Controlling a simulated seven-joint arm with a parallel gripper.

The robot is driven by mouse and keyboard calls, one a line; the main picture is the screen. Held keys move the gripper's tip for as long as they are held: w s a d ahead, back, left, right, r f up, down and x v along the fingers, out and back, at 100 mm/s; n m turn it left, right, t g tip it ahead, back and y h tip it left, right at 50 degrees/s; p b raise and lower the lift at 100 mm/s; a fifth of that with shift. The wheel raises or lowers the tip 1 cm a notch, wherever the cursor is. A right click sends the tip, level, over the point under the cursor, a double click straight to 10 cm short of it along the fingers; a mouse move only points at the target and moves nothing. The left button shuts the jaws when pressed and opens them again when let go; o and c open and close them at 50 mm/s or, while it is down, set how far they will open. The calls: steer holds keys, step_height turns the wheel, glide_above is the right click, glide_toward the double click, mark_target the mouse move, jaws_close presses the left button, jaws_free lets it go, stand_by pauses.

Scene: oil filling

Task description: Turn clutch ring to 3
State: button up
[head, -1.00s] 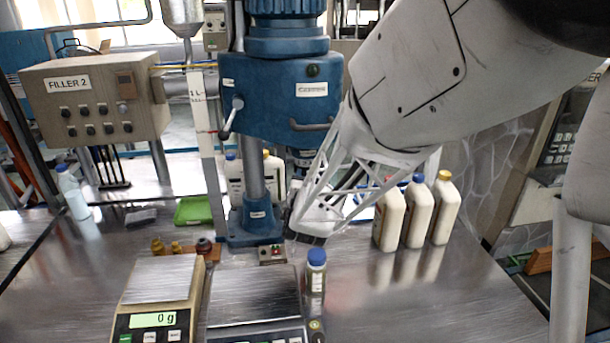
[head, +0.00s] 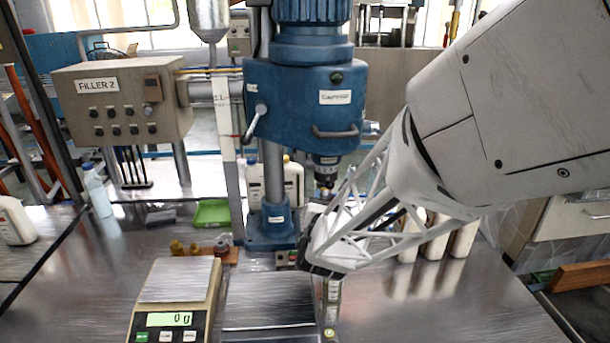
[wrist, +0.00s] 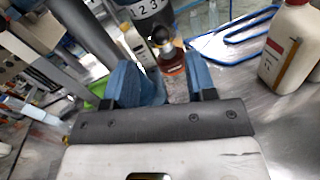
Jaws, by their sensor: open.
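The clutch ring (head: 327,159) is a dark band with pale marks on the spindle below the blue machine head (head: 305,105). In the wrist view the ring (wrist: 150,8) shows the digits 1, 2 and 3 at the top edge. Below it is a tip with an orange-brown part (wrist: 172,62), seen between my fingers. My gripper (wrist: 163,82) is open, with blue fingers apart and nothing held. In the head view my gripper (head: 316,252) is below the ring and apart from it; its fingers are mostly hidden by its own body.
A scale (head: 180,280) reading 0 g stands at the front left, with a second, dark scale (head: 268,300) beside it. White bottles (head: 436,240) stand behind my arm. A bottle (head: 331,295) is partly hidden below my gripper. The table's right front is clear.

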steer(key=shift+c, duration=0.3)
steer(key=shift+w, duration=0.1)
steer(key=c, duration=0.5)
steer(key=shift+w+a+r+h, duration=0.1)
steer(key=shift+w+r+h, duration=0.1)
steer(key=shift+r+h, duration=0.1)
steer(key=shift+c, duration=1.1)
steer(key=w+a+r+m+h, duration=0.1)
steer(key=m+h, duration=0.1)
steer(key=w+r+m+g+h, duration=0.1)
steer(key=w+m+h, duration=0.1)
steer(key=h, duration=0.1)
steer(key=w+a+r+m+g+h, duration=0.1)
steer(key=w+r+m+h, duration=0.1)
steer(key=shift+w+a, duration=0.1)
steer(key=shift+a, duration=0.2)
jaws_close()
steer(key=s+a+f+m+g+h, duration=0.1)
steer(key=a+m+g+h, duration=0.3)
steer(key=a+g, duration=0.8)
steer(key=shift+s+a+f+m+g+h, duration=0.25)
steer(key=shift+s+a+m+g+h, duration=0.15)
steer(key=shift+m, duration=0.3)
